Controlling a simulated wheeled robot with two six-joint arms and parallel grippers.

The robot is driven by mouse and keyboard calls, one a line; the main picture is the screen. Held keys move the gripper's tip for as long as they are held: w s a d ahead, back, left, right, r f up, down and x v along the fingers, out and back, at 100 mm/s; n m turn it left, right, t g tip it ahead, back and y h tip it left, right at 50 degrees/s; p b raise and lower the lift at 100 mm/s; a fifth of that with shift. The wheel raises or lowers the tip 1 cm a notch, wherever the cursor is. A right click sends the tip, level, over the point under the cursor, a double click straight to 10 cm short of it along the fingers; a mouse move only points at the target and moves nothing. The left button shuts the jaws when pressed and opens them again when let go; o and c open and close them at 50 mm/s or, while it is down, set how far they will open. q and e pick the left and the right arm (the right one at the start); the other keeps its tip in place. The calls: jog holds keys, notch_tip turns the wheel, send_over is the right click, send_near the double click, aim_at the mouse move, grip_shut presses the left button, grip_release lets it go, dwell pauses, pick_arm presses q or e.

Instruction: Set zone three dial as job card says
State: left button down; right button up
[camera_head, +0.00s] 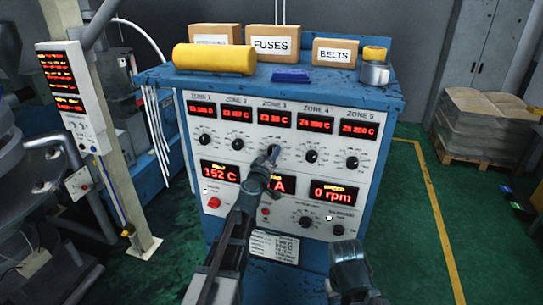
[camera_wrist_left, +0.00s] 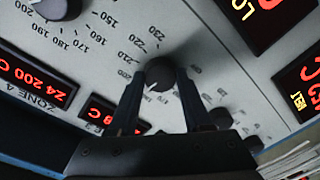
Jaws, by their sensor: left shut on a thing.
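The blue-framed control cabinet has a row of zone dials under red readouts. My left gripper (camera_head: 270,158) reaches up to the zone three dial (camera_head: 275,149) and covers much of it. In the left wrist view my left gripper (camera_wrist_left: 158,82) is shut on this black dial (camera_wrist_left: 161,73), a finger on each side. Scale marks from about 200 to 230 show beside it; its pointer setting is not readable. The zone 3 readout (camera_head: 274,118) is lit but too small to read surely. A white printed sheet (camera_head: 272,246) is low on the cabinet; its text is unreadable.
Neighbouring dials sit close by: zone 2 (camera_head: 237,143) and zone 4 (camera_head: 311,156). A red button (camera_head: 214,202) and lower knobs are below. Green floor is free at right.

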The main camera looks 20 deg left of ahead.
pick_arm(q)
jog(key=shift+s+m, duration=0.1)
jog(key=shift+m, duration=0.3)
pick_arm(e)
jog(key=shift+f, duration=0.1)
pick_arm(q)
jog(key=shift+c, duration=1.7)
grip_release()
